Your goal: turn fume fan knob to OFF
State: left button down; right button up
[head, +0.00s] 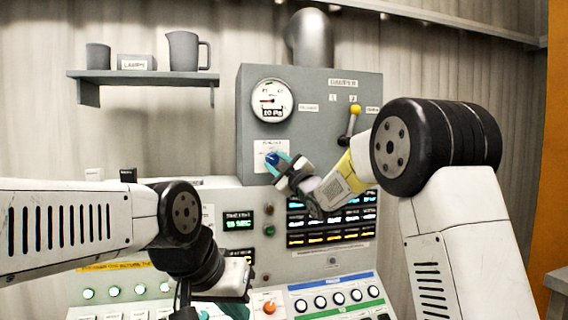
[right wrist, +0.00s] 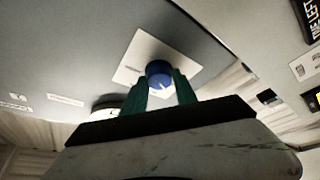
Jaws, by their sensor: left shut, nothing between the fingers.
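The fume fan knob (head: 271,160) is blue and sits on a white label plate on the grey cabinet, below the round gauge. In the right wrist view the knob (right wrist: 158,69) shows a white pointer mark; its label words are not readable. My right gripper (head: 279,163) is at the knob, its teal fingers on either side. In the right wrist view the right gripper's fingers (right wrist: 160,83) appear closed against the knob's sides. My left gripper (head: 222,311) is shut and empty low in front of the console, partly cut off by the frame's bottom edge.
A yellow-knobbed damper lever (head: 350,122) is right of the gauge (head: 271,101), near my right arm. A shelf (head: 142,74) with a jug (head: 184,51) hangs at left.

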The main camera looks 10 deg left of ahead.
jog(key=o, duration=0.4)
jog(key=v, duration=0.7)
jog(key=shift+s+d, duration=0.2)
jog(key=shift+s, duration=0.15)
jog(key=shift+f, duration=0.15)
